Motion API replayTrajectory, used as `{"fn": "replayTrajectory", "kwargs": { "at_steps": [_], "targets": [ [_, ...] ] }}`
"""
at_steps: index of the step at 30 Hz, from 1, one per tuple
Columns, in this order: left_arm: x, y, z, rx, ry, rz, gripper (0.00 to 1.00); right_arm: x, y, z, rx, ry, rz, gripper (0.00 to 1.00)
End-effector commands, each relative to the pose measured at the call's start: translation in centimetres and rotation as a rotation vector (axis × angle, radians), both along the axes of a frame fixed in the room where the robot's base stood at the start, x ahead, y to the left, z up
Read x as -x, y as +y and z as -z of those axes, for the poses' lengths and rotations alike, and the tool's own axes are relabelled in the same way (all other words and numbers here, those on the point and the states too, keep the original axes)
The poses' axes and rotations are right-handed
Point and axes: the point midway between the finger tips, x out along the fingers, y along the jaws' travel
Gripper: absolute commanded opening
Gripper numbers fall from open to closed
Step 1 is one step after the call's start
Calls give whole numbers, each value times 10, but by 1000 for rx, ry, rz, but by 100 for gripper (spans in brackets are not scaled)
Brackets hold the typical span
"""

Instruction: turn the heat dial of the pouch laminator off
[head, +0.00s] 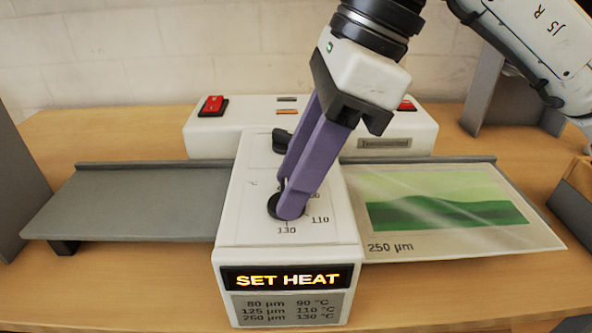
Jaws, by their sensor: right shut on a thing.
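The pouch laminator (230,220) is white and stands in the middle of the table, with a raised centre console. A black dial (273,206) sits low on the console top, inside a printed scale where 110 and 130 can be read. My right gripper (285,208) comes down from the upper right with purple fingers, shut on this dial and hiding much of it and its scale. A second black knob (283,136) sits farther back, partly behind the fingers. The front display (287,279) reads SET HEAT in lit letters. My left gripper is not in view.
A pouch (430,240) marked 250 µm with a green picture lies on the right-hand tray. The left-hand tray (130,205) is bare. Red switches (213,104) sit on the rear housing. A plate (290,306) below the display lists thicknesses and temperatures. Grey panels stand at the sides.

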Motion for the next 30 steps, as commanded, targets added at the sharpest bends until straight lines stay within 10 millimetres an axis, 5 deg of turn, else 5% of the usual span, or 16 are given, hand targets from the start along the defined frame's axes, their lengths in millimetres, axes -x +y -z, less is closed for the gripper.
{"fn": "replayTrajectory", "kwargs": {
  "at_steps": [5, 6, 9, 20, 30],
  "targets": [
    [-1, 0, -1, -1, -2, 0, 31, 0, 0, -2, -3, -4, -2, 12],
    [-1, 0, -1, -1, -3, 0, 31, 0, 0, -2, -3, -5, -1, 41],
    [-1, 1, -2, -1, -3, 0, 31, 0, 0, -1, -2, -4, -1, 53],
    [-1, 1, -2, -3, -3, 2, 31, -1, -2, -7, -2, -3, 1, 53],
    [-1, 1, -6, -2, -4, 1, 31, -1, -26, -65, -3, -5, 3, 53]
  ]
}}
